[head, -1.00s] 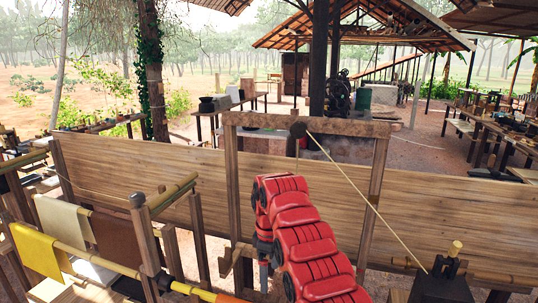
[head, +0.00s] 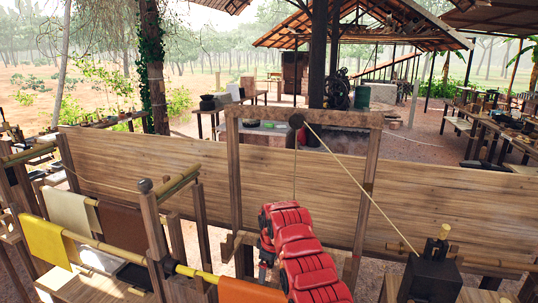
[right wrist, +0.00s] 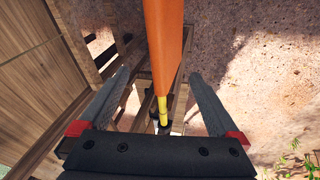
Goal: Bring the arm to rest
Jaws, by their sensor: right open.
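My red right arm (head: 305,262) reaches up from the bottom of the head view. Its right gripper (head: 266,258) hangs at the far end, mostly hidden behind the red links. In the right wrist view the right gripper (right wrist: 158,74) has its two grey fingers spread apart. An orange strip (right wrist: 167,40) with a yellow end (right wrist: 162,108) shows between and beyond the fingers; I cannot tell how far off it is, and nothing is seen gripped. My left gripper is not in view.
A wooden frame (head: 373,170) with a taut cord stands just beyond the arm, before a long plank wall (head: 450,205). Racks with a yellow sheet (head: 42,238) and a brown sheet (head: 120,230) stand at left. A dark block (head: 432,278) stands at right.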

